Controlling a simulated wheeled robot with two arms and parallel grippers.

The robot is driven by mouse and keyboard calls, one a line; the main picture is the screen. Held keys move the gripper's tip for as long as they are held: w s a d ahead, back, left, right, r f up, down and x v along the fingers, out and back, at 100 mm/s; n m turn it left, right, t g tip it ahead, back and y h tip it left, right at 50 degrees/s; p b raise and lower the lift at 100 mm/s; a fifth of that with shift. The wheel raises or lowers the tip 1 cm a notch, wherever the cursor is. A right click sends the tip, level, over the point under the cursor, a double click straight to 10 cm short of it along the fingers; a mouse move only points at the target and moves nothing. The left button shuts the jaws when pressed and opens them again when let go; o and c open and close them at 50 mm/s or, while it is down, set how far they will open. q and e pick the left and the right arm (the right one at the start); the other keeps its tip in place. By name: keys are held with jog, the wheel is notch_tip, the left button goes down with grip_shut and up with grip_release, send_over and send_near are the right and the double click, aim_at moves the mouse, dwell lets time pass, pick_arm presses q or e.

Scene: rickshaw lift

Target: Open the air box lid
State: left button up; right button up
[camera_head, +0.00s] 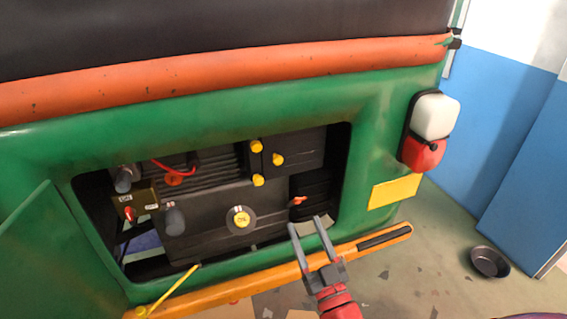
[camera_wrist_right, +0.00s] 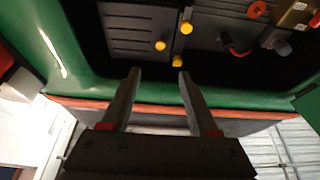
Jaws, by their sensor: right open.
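The dark air box sits in the upper right of the open engine bay; its exact outline is hard to make out. Its lid (camera_head: 305,150) looks like a dark panel beside several yellow knobs (camera_head: 278,159), and appears closed. In the right wrist view, which is upside down, the lid (camera_wrist_right: 135,20) and knobs (camera_wrist_right: 160,45) show beyond the fingers. My right gripper (camera_head: 306,224) is open and empty, at the lower right edge of the bay, below the lid and apart from it. It also shows in the wrist view (camera_wrist_right: 159,74). My left gripper is out of view.
The green body (camera_head: 375,140) frames the bay. An orange bar (camera_head: 260,285) runs below it, near my right gripper. A red lever (camera_head: 298,201), a round yellow-centred cap (camera_head: 241,218) and a brass box (camera_head: 135,203) are inside. A metal bowl (camera_head: 490,262) lies on the floor.

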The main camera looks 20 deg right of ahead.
aim_at(279, 162)
jog(key=p+x, duration=0.2)
jog(key=x, duration=0.3)
jog(key=p+x, duration=0.2)
jog(key=x, duration=0.3)
jog(key=p+x, duration=0.1)
jog(key=x, duration=0.4)
jog(key=shift+r+p, duration=0.35)
jog(key=shift+p, duration=0.05)
jog(key=shift+w+r, duration=0.15)
jog(key=shift+w, duration=0.55)
jog(key=shift+c, duration=0.3)
grip_shut()
